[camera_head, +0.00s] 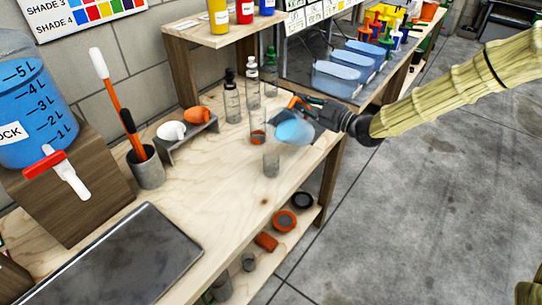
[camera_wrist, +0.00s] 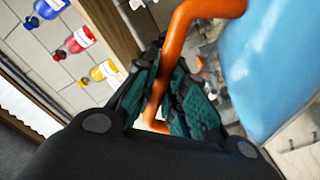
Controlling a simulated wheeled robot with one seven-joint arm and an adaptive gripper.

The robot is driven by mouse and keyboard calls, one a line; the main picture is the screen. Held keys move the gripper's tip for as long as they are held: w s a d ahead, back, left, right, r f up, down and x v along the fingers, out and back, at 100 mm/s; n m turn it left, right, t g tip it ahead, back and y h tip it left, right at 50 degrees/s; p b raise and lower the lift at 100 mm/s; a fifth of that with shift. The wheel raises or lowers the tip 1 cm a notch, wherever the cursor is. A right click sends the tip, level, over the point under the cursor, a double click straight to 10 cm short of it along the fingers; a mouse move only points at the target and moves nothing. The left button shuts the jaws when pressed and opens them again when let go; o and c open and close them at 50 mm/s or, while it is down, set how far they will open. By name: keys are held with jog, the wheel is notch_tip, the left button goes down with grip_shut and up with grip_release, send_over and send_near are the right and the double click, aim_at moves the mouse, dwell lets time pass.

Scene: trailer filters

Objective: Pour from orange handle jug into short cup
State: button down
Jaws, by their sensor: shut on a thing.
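The jug has a light blue body (camera_head: 294,132) and an orange handle (camera_head: 297,103). My gripper (camera_head: 314,107) is shut on the handle and holds the jug over the wooden bench, tilted with its body toward the left. In the wrist view the orange handle (camera_wrist: 190,15) passes between my gripper's dark green finger pads (camera_wrist: 163,95), with the blue body (camera_wrist: 270,60) at the right. A short clear cup (camera_head: 271,162) stands on the bench just below and left of the jug. I cannot tell whether liquid is leaving the jug or lies in the cup.
A taller clear glass (camera_head: 257,122) with something orange-brown low inside stands close behind the cup. Several clear bottles (camera_head: 232,100) stand further back. A grey holder (camera_head: 148,168) with brushes and a blue dispenser (camera_head: 35,100) are left. The bench front (camera_head: 225,205) is clear.

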jog(key=shift+s+a+r+n+b, duration=0.1)
jog(key=shift+s+a+n+b, duration=0.25)
jog(key=shift+n, duration=0.45)
dwell(1.9)
jog(key=shift+s+a+r+n, duration=0.1)
jog(key=shift+s+r+n, duration=0.2)
jog(key=shift+n, duration=0.1)
dwell(4.6)
